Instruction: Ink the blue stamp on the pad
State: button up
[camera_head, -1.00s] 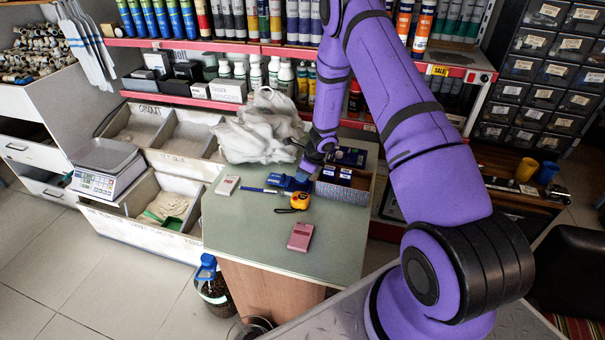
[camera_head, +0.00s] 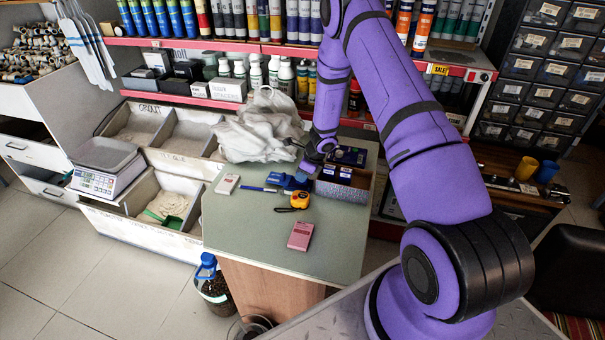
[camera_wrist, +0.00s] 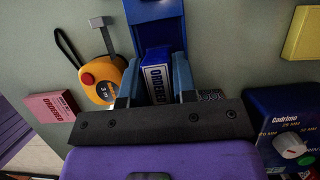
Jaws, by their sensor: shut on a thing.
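My gripper (camera_wrist: 158,88) is shut on the blue stamp (camera_wrist: 157,76), a blue block with a white label, held between the two fingers in the wrist view. The blue ink pad (camera_wrist: 156,12) lies open just beyond the stamp, its near part hidden by the stamp and fingers. In the head view the blue pad (camera_head: 285,181) lies on the green-grey counter (camera_head: 235,222), with my gripper (camera_head: 305,176) low over its right end. The stamp is mostly hidden there. I cannot tell whether its face touches the pad.
An orange tape measure (camera_head: 299,200) lies close in front of the pad, with a pink box (camera_head: 300,235) nearer. A blue pen (camera_head: 257,189) and white box (camera_head: 227,184) lie left. The counter's front is clear.

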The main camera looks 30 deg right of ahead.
jog(key=shift+f, duration=0.3)
dwell(0.9)
jog(key=shift+r, duration=0.15)
jog(key=shift+r, duration=2.9)
jog(key=shift+s, duration=0.1)
